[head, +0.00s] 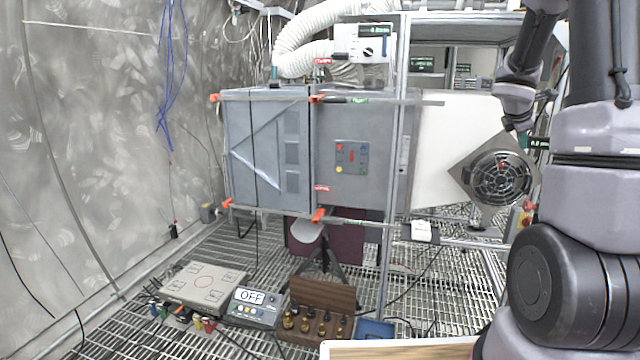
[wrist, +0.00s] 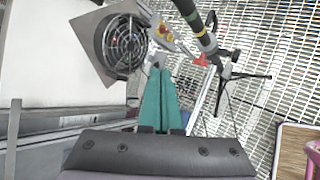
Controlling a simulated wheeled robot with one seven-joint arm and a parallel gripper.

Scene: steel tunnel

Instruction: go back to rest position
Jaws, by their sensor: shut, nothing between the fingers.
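My gripper (wrist: 159,75) shows in the wrist view, its two green fingers together with nothing between them. It points toward a grated floor and is beside a square metal plate with a round fan (wrist: 124,45), apart from it as far as I can tell. The fan (head: 500,176) shows in the head view at the right, in front of a white panel.
A grey cabinet (head: 268,150) with orange clamps stands in the middle. A scale (head: 204,288), a display box reading OFF (head: 252,308) and a wooden weight box (head: 322,294) lie on the floor grating. A wooden board edge (head: 400,350) is at the front. A dark pole (wrist: 196,30) passes near the fingers.

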